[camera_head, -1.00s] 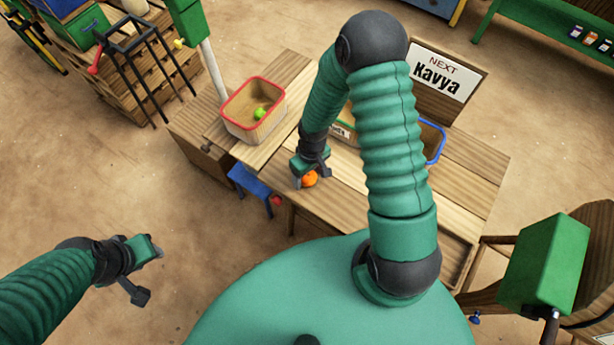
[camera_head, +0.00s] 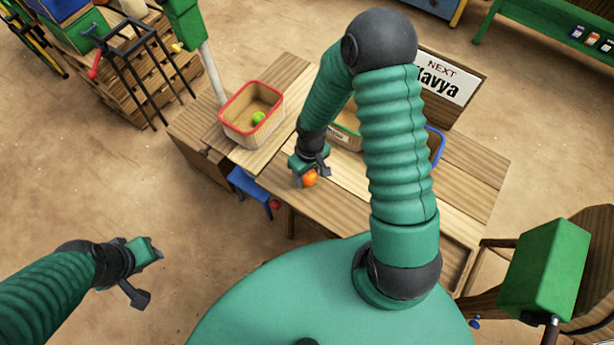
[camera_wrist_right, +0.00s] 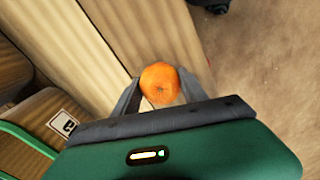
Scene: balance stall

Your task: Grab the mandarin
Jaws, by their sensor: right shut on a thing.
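The mandarin (camera_head: 310,179) is a small orange fruit near the front-left edge of the wooden table (camera_head: 338,205). My right gripper (camera_head: 309,175) is shut on it. In the right wrist view the mandarin (camera_wrist_right: 160,83) sits between the two grey fingers (camera_wrist_right: 160,92), with one finger on each side. I cannot tell whether it still touches the table. My left gripper (camera_head: 145,275) is open and empty, out over the floor at the left and away from the table.
A red-rimmed bin (camera_head: 236,127) with a green fruit (camera_head: 258,117) stands at the table's left. A blue-rimmed bin (camera_head: 437,146) and another container (camera_head: 346,137) are partly hidden behind my right arm. A "Kavya" sign (camera_head: 445,78) stands at the back. A blue stool (camera_head: 250,186) is below the left edge.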

